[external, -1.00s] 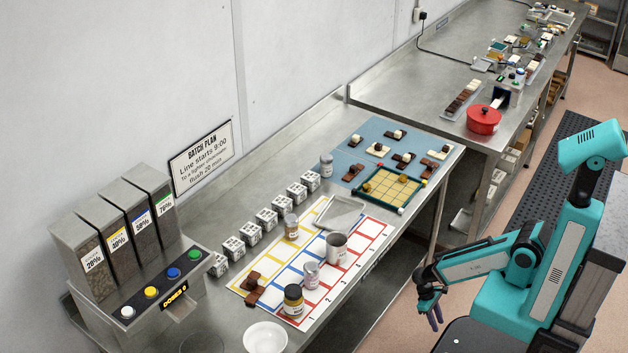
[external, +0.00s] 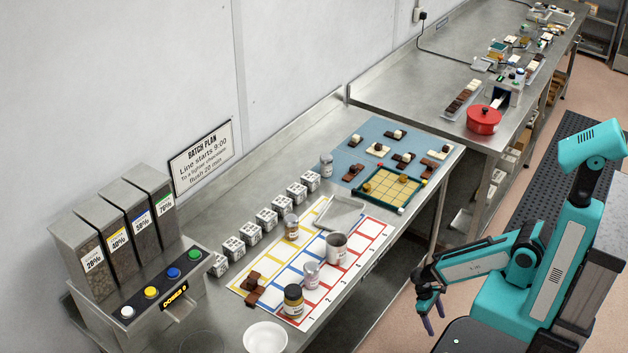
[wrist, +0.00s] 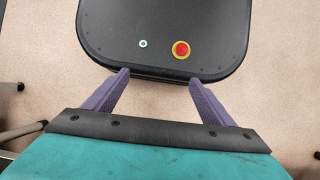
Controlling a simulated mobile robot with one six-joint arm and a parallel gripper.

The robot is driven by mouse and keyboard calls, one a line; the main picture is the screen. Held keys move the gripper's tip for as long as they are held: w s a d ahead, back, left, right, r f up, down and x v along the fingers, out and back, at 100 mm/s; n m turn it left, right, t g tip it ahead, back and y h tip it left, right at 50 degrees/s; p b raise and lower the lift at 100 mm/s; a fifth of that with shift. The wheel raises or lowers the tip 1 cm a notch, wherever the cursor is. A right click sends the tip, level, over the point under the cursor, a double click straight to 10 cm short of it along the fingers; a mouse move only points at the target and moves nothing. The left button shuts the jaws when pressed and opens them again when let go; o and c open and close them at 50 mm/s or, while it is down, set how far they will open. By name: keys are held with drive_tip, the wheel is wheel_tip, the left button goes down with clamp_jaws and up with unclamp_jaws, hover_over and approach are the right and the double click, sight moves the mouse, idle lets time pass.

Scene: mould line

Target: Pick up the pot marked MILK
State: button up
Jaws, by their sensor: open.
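Several small pots stand on the near steel bench (external: 386,265), with labels too small to read, so I cannot tell which is marked MILK. Another, brown-toned pot (external: 291,228) stands on the coloured grid sheet. A pale, pinkish pot (external: 311,275) and a dark pot with a yellow band (external: 293,302) stand nearer its front edge. My gripper (external: 434,314) hangs low beside the bench, away from all pots. In the wrist view my gripper (wrist: 158,77) is open and empty above my own base.
A shallow tray (external: 340,213), brown blocks (external: 254,287), a row of white cubes (external: 252,233) and a white bowl (external: 265,338) share the bench. A dispenser (external: 130,250) fills its left end. Floor lies between me and the bench.

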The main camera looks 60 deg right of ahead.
drive_tip(key=w+a+r+n+t+h+p, duration=0.35)
drive_tip(key=w+a+r+t+h, duration=0.2)
drive_tip(key=w+a+r, duration=1.3)
drive_tip(key=s+a+r+n+t+p, duration=0.1)
drive_tip(key=s+a+r+t, duration=0.3)
drive_tip(key=a+r, duration=0.9)
drive_tip(key=s+a+r+n+t+p, duration=0.1)
drive_tip(key=s+a+r+t, duration=0.2)
drive_tip(key=a+r, duration=1)
drive_tip(key=w+a+r+m+t+b, duration=0.2)
drive_tip(key=a+r+m+t, duration=0.2)
drive_tip(key=r, duration=0.5)
drive_tip(key=w+d+m+t+h+b, duration=0.1)
drive_tip(key=d+m+b, duration=0.1)
drive_tip(key=w+d+r+m+t+h+b, duration=0.1)
drive_tip(key=w+d+m+h+b, duration=0.1)
drive_tip(key=d+m, duration=0.1)
drive_tip(key=w+d+r+m+t+h+b, duration=0.1)
drive_tip(key=d+m+t+b, duration=0.1)
drive_tip(key=d+m, duration=0.1)
drive_tip(key=shift+w+m, duration=0.25)
drive_tip(key=shift+w, duration=0.15)
